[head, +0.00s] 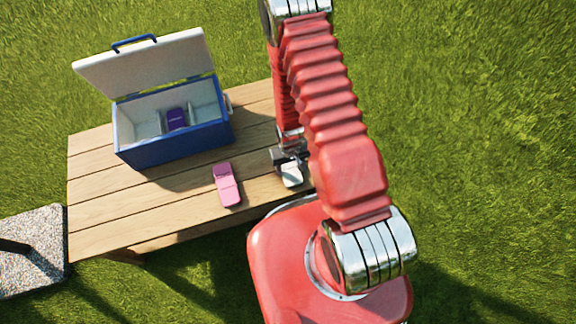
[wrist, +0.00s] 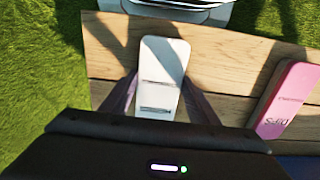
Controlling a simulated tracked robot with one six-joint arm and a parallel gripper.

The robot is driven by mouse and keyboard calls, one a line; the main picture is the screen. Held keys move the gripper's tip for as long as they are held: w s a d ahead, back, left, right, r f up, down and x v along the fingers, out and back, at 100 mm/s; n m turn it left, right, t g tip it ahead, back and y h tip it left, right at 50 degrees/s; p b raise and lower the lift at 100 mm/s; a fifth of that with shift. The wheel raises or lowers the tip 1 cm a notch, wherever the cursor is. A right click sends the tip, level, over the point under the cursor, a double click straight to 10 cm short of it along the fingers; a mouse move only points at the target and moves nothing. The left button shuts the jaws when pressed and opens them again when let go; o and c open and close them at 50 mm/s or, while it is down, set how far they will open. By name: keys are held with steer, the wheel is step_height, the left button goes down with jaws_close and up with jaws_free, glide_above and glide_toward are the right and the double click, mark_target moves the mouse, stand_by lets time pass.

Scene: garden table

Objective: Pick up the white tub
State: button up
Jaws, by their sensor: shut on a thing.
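The white tub (wrist: 163,62) is a small, flat, rounded oblong. It lies between the two fingers of my gripper (wrist: 158,92) in the wrist view, and the gripper is shut on it. In the head view the white tub (head: 291,178) shows just below my gripper (head: 287,163), near the right end of the wooden table. My arm hides part of the gripper there. I cannot tell whether the tub touches the tabletop.
A pink tub (head: 228,184) lies on the wooden table (head: 110,208), left of my gripper. A blue cooler (head: 178,147) stands farther back with its white lid (head: 145,68) open and a purple tub (head: 176,118) inside. A stone slab (head: 30,232) is at left. Grass surrounds the table.

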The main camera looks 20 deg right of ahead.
mark_target(290, 169)
steer(key=shift+r, duration=0.15)
step_height(290, 169, up, 10)
stand_by(0.7)
stand_by(0.5)
